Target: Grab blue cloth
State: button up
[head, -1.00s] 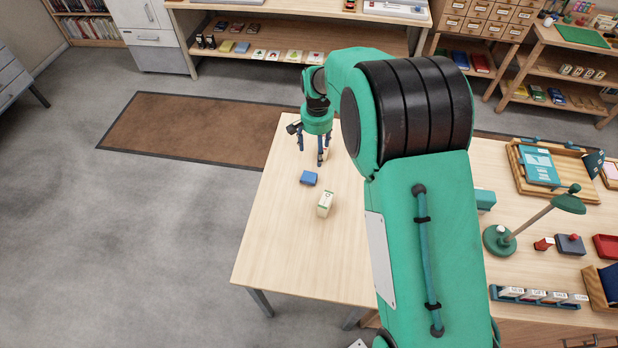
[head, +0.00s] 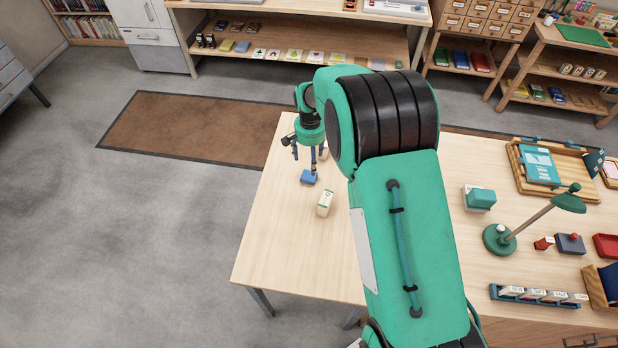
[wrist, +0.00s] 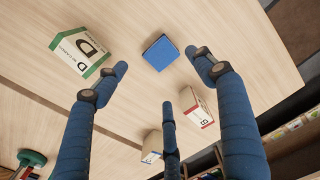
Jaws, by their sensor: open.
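The blue cloth (head: 309,177) is a small folded blue square lying on the wooden table (head: 275,225). It also shows in the wrist view (wrist: 160,53), near the top centre, with bare wood around it. My gripper (head: 305,158) is above the table, just behind the cloth in the head view, with its fingers pointing down. In the wrist view my gripper (wrist: 160,90) has its blue fingers spread apart, open and empty. The cloth lies beyond the fingertips there, and no finger is seen holding it.
A white and green carton (head: 325,203) stands close in front of the cloth; it also shows in the wrist view (wrist: 82,51). A red-trimmed box (wrist: 198,107) and a pale block (wrist: 152,146) stand near the fingers. The table's front left is clear.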

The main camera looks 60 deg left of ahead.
send_over(309, 175)
jog(key=shift+w+d+f, duration=0.1)
jog(key=shift+d+f, duration=0.05)
jog(key=shift+f, duration=2)
jog(key=shift+f, duration=2.55)
jog(key=shift+c, duration=0.2)
jog(key=c, duration=1)
